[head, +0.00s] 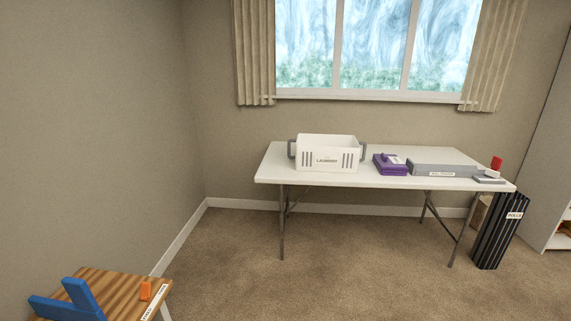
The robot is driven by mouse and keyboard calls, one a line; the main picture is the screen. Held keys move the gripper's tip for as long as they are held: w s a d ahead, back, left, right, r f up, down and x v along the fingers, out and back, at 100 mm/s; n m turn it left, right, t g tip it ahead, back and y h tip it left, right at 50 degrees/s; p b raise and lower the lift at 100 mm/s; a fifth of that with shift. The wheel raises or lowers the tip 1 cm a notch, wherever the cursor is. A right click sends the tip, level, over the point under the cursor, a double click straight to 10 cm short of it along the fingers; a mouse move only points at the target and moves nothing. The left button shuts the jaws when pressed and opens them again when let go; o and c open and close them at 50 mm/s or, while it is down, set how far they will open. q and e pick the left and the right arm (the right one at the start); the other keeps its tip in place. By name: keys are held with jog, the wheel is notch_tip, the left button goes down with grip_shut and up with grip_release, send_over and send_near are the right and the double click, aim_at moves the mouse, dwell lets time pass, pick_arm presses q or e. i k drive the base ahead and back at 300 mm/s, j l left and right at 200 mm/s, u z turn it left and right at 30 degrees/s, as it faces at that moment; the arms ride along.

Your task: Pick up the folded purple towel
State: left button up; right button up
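The folded purple towel (388,168) lies on the white folding table (300,176) under the window. It sits between the white laundry basket (328,154) on its left and a grey tray (443,170) on its right. A small dark and light item seems to lie on top of the towel; it is too small to make out. Neither of my grippers is in the head view.
A striped wooden surface (110,286) with a blue object (80,299) and an orange item (146,290) stands at the lower left. A black ribbed bin (499,232) stands by the table's right end. A shelf unit is at far right. The carpet (300,290) before the table is clear.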

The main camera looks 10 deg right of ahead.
aim_at(387, 165)
jog(key=i+z, duration=0.4)
jog(key=i+j+z, duration=0.25)
jog(key=z, duration=0.15)
jog(key=i+j+z, duration=0.75)
